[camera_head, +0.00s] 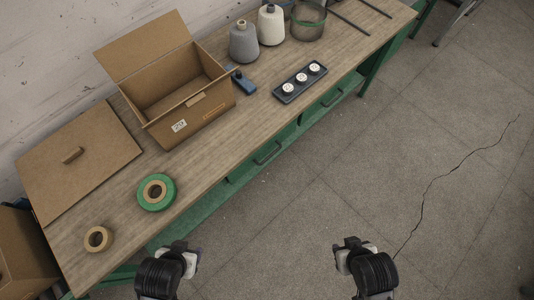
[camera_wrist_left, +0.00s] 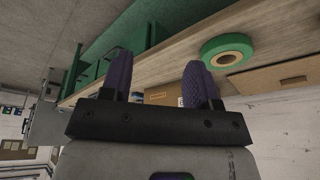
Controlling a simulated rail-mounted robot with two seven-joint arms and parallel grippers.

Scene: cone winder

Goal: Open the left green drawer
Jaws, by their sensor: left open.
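The green bench has two green drawers under its wooden top. The left green drawer (camera_head: 250,165) has a dark bar handle (camera_head: 267,153) and looks closed. The right green drawer shows a similar handle (camera_head: 332,97). My left gripper (camera_head: 183,256) is in front of the bench's near end, below and left of the left drawer, touching nothing. In the left wrist view its purple fingers (camera_wrist_left: 160,75) are spread and empty, with green bench parts (camera_wrist_left: 118,38) beyond. My right gripper (camera_head: 352,248) is over the floor, well apart from the bench; its jaw opening is unclear.
On the bench top (camera_head: 215,155) are an open cardboard box (camera_head: 190,110), green tape (camera_head: 156,192), brown tape (camera_head: 98,239), yarn cones (camera_head: 243,42) and a black tray (camera_head: 299,82) with white bobbins. The floor (camera_head: 400,170) in front of the drawers is clear.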

